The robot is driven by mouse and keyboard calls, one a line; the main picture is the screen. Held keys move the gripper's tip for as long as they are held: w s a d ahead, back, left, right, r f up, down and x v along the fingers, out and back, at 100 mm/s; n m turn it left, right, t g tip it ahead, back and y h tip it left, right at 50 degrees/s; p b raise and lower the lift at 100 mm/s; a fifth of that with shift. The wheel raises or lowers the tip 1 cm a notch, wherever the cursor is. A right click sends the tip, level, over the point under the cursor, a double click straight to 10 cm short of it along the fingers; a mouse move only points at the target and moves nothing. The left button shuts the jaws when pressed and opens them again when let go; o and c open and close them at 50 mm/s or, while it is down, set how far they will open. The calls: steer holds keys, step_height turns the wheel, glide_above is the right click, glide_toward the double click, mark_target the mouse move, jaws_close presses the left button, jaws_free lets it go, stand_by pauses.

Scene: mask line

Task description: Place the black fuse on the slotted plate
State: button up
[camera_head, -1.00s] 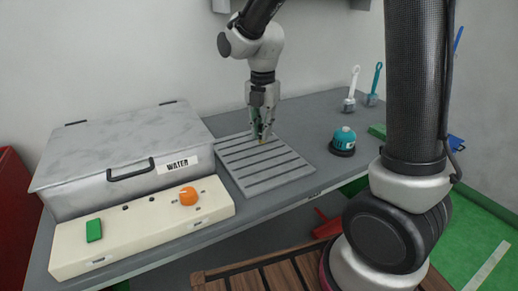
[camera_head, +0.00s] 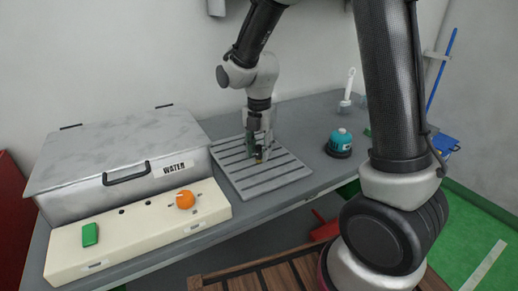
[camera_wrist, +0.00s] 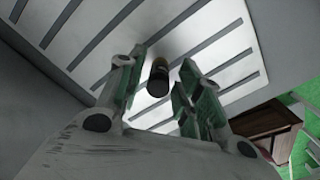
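The slotted plate (camera_head: 280,180) is a grey square panel with several parallel dark slots, lying on the table. It also fills the upper part of the wrist view (camera_wrist: 110,55). The black fuse (camera_wrist: 158,82) is a short dark cylinder with a gold band, seen end-on between my fingers. My gripper (camera_head: 257,153) points down over the plate, low and close to its surface. In the wrist view its greenish fingers (camera_wrist: 160,88) are apart, with a gap on each side of the fuse. I cannot tell whether the fuse sits in a slot.
A grey box labelled WATER (camera_head: 130,150) and a cream panel (camera_head: 140,230) with a green button and an orange knob stand at left. A teal-topped jar (camera_head: 340,141) is right of the plate. A white-handled brush (camera_head: 347,90) stands behind it.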

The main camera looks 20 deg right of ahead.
mark_target(260, 146)
step_height(260, 146, up, 12)
steer(key=r, duration=0.1)
steer(key=s+d+r+m+t, duration=0.2)
steer(key=s+d+m, duration=0.5)
steer(key=s+m, duration=0.3)
steer(key=s+d+r+m+t, duration=0.2)
steer(key=s+d+m, duration=0.6)
steer(key=m, duration=0.9)
steer(key=shift+s+r+m, duration=0.3)
steer(key=shift+s+r, duration=0.3)
steer(key=shift+s, duration=0.65)
